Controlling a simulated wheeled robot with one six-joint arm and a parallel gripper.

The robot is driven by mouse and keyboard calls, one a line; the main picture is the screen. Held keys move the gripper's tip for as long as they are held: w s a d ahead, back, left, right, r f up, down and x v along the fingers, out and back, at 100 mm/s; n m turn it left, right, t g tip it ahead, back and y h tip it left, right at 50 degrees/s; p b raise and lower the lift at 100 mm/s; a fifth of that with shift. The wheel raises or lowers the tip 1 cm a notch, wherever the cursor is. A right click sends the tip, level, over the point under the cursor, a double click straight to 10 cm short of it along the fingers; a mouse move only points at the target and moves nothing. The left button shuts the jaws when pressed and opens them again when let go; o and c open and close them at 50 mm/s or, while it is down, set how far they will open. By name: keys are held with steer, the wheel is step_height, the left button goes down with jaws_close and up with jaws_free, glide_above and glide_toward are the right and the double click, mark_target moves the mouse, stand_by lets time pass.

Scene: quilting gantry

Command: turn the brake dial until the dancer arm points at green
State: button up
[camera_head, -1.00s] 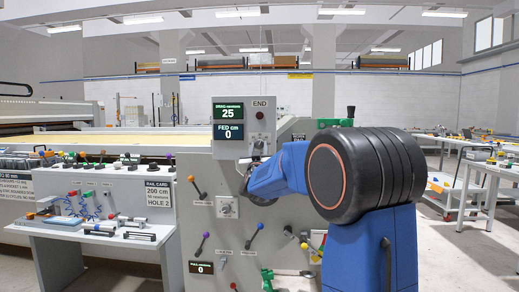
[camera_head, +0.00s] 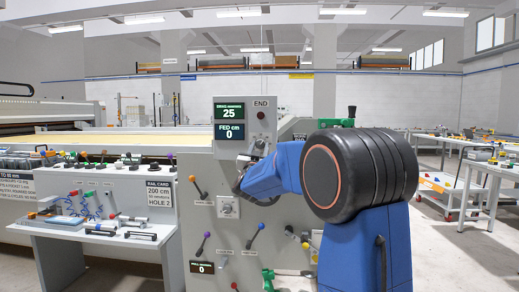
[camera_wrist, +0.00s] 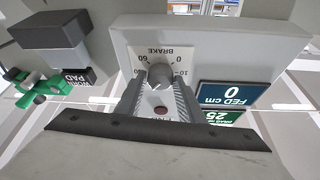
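The brake dial (camera_wrist: 160,75) is a round grey knob on a white plate marked BRAKE, upside down in the wrist view, with 0, 10 and 60 readable. My gripper (camera_wrist: 159,93) has its two ridged fingers apart, one on each side of the dial at its near edge. I see no clear grip on the knob; contact cannot be told. The drag display (camera_head: 229,111) reads 25. I cannot make out the dancer arm or a green mark for it.
The FED cm display (camera_head: 229,132) reads 0. An END panel (camera_head: 261,112) stands upright on the grey machine. Below it are an orange-knobbed lever (camera_head: 192,179) and a purple-knobbed lever (camera_head: 206,235).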

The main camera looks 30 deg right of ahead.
steer(key=shift+o, duration=1.2)
steer(key=v, duration=1.7)
steer(key=shift+f, duration=0.2)
steer(key=shift+s+a, duration=0.1)
steer(key=shift+a, duration=0.05)
